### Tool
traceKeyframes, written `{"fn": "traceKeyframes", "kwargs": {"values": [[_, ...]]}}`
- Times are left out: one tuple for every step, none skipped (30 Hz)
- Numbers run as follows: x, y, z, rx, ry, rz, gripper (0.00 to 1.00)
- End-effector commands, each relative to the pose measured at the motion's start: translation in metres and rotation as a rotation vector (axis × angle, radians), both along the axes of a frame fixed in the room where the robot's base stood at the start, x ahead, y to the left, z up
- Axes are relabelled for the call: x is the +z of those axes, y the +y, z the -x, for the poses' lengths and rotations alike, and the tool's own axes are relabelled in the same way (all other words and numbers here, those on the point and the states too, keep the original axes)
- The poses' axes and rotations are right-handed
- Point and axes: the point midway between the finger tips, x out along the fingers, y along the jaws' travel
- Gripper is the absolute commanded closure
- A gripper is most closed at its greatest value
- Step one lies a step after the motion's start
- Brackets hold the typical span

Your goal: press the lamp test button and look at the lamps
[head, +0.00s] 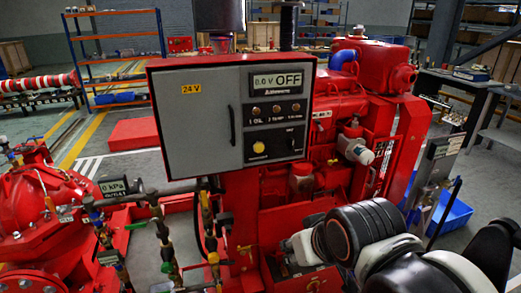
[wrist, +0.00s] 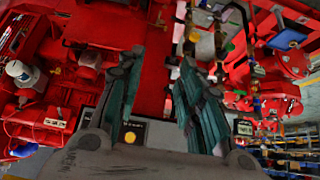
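The grey control panel (head: 205,110) sits in a red box on the pumpset in the head view. Its display (head: 277,85) reads 0.0 V and OFF. Below is a row of three small dull amber lamps (head: 276,108), which do not look lit. Under them is a round yellow button (head: 258,147), with a black switch (head: 291,143) to its right. In the wrist view a yellow round spot (wrist: 130,137), likely this button, shows between the finger bases. My gripper (wrist: 160,62) has its two fingers spread, with nothing between them. The head view does not clearly show its fingertips.
A black door handle (head: 232,125) stands out from the panel's left part. Red engine parts (head: 345,110) lie behind and right of the box. Pipes and valves (head: 160,225) stand in front, lower left. A blue bin (head: 450,215) is on the floor at right.

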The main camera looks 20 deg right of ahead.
Motion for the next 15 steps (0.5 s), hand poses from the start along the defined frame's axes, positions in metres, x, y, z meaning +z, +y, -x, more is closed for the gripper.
{"fn": "traceKeyframes", "kwargs": {"values": [[0.0000, 0.0000, 0.0000, 0.000, 0.000, 0.000, 0.85], [0.0000, 0.0000, 0.0000, 0.000, 0.000, 0.000, 0.92], [0.0000, 0.0000, 0.0000, 0.000, 0.000, 0.000, 1.00], [0.0000, 0.0000, 0.0000, 0.000, 0.000, 0.000, 1.00], [0.0000, 0.0000, 0.0000, 0.000, 0.000, 0.000, 1.00], [0.0000, 0.0000, 0.0000, 0.000, 0.000, 0.000, 1.00], [0.0000, 0.0000, 0.0000, 0.000, 0.000, 0.000, 1.00], [0.0000, 0.0000, 0.0000, 0.000, 0.000, 0.000, 1.00], [0.0000, 0.0000, 0.0000, 0.000, 0.000, 0.000, 1.00], [0.0000, 0.0000, 0.0000, 0.000, 0.000, 0.000, 1.00], [0.0000, 0.0000, 0.0000, 0.000, 0.000, 0.000, 1.00], [0.0000, 0.0000, 0.0000, 0.000, 0.000, 0.000, 1.00], [0.0000, 0.0000, 0.0000, 0.000, 0.000, 0.000, 1.00], [0.0000, 0.0000, 0.0000, 0.000, 0.000, 0.000, 1.00], [0.0000, 0.0000, 0.0000, 0.000, 0.000, 0.000, 1.00]]}}
